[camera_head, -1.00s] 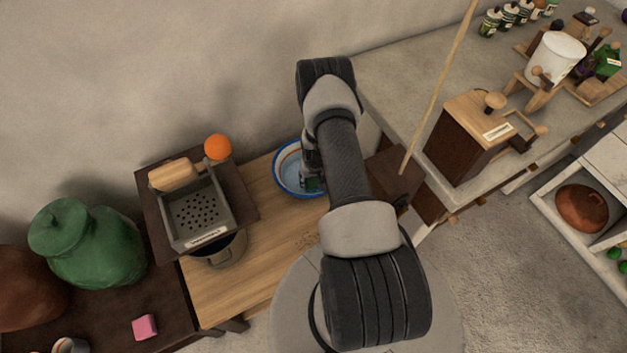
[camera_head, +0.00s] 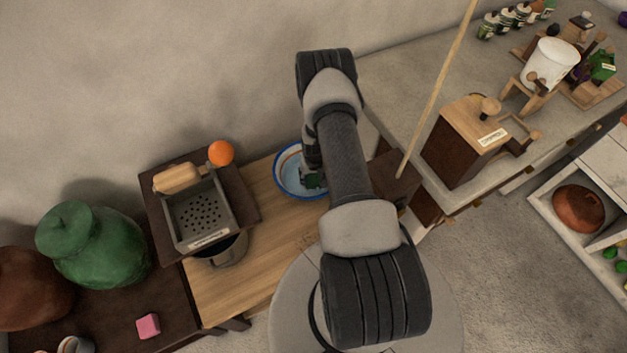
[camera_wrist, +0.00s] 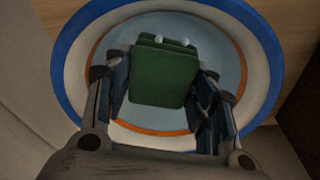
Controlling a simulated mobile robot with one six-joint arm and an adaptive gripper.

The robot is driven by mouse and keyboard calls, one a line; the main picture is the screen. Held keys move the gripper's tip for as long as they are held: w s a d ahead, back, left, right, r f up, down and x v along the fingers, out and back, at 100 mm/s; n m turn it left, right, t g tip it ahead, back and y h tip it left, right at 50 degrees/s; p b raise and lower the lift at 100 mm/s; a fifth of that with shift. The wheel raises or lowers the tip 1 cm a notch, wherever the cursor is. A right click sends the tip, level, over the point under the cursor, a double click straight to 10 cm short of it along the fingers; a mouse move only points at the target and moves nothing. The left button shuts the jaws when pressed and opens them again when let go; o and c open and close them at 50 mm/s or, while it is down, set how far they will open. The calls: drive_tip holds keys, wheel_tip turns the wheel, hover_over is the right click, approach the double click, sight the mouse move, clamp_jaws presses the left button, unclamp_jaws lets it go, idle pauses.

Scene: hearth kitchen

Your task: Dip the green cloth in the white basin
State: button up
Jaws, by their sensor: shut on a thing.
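The white basin (camera_head: 281,180) has a blue rim and an orange ring inside, and stands on the wooden table. It fills most of the wrist view (camera_wrist: 75,62), with pale blue inside. The green cloth (camera_wrist: 165,77) is a folded block between the fingers of my gripper (camera_wrist: 163,90), which is shut on it. The cloth shows over the inside of the basin; I cannot tell if it touches the bottom. In the head view my gripper (camera_head: 312,178) is over the basin and mostly hidden by my arm, with a little green showing.
A green jar (camera_head: 92,245) is further left. A wooden grinder (camera_head: 465,142) and a leaning stick (camera_head: 437,90) are right. Bare table (camera_head: 265,240) lies in front.

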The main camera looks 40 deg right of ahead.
drive_tip(key=shift+r+p, duration=2.45)
drive_tip(key=shift+r, duration=1.75)
